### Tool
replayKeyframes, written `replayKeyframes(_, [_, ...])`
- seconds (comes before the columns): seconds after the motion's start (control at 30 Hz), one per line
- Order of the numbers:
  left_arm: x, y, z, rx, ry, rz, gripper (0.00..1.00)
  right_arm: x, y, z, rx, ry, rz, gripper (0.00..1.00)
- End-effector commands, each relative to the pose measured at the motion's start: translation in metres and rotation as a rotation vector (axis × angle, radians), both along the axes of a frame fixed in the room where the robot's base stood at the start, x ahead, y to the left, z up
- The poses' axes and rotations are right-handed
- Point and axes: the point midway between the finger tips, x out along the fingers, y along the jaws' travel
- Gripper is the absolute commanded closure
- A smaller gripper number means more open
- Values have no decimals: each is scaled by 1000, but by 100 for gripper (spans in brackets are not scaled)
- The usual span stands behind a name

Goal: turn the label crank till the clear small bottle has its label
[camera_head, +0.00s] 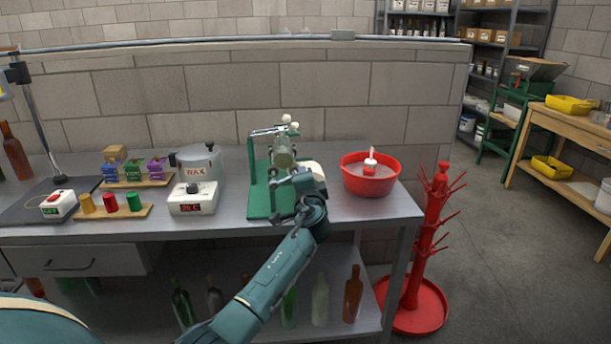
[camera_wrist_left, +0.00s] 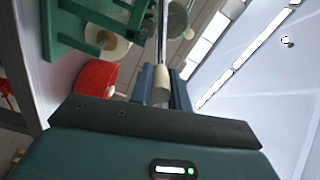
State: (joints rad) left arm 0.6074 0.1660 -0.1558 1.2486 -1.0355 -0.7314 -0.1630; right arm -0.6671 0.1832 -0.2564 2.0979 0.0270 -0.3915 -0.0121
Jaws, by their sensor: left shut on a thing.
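The green label machine (camera_head: 258,200) stands on the bench, and its frame also shows in the left wrist view (camera_wrist_left: 75,25). A clear small bottle (camera_head: 283,158) lies across its top; part of it shows in the wrist view (camera_wrist_left: 178,15). Whether it bears a label I cannot tell. A cream label roll (camera_head: 312,169) sits at the machine's right side. My left gripper (camera_head: 298,186) is in front of the machine. In the wrist view its fingers (camera_wrist_left: 163,92) are shut on the cream crank handle (camera_wrist_left: 161,76). My right gripper is not in view.
A red basin (camera_head: 352,185) stands right of the machine. A wax pot (camera_head: 200,160) and a white box with a red display (camera_head: 193,201) stand left. A red bottle tree (camera_head: 430,235) stands on the floor beyond the bench's right end. Bottles stand on the shelf below.

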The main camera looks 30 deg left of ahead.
Motion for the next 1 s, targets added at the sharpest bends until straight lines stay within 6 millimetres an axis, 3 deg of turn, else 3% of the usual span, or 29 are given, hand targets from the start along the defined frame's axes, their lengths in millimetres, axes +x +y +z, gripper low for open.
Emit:
replayKeyframes(0.5, [5,-8,-41,411,275,-3,100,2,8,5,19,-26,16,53])
replayKeyframes(1.0, [0,0,-74,739,497,-3,100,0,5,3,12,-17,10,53])
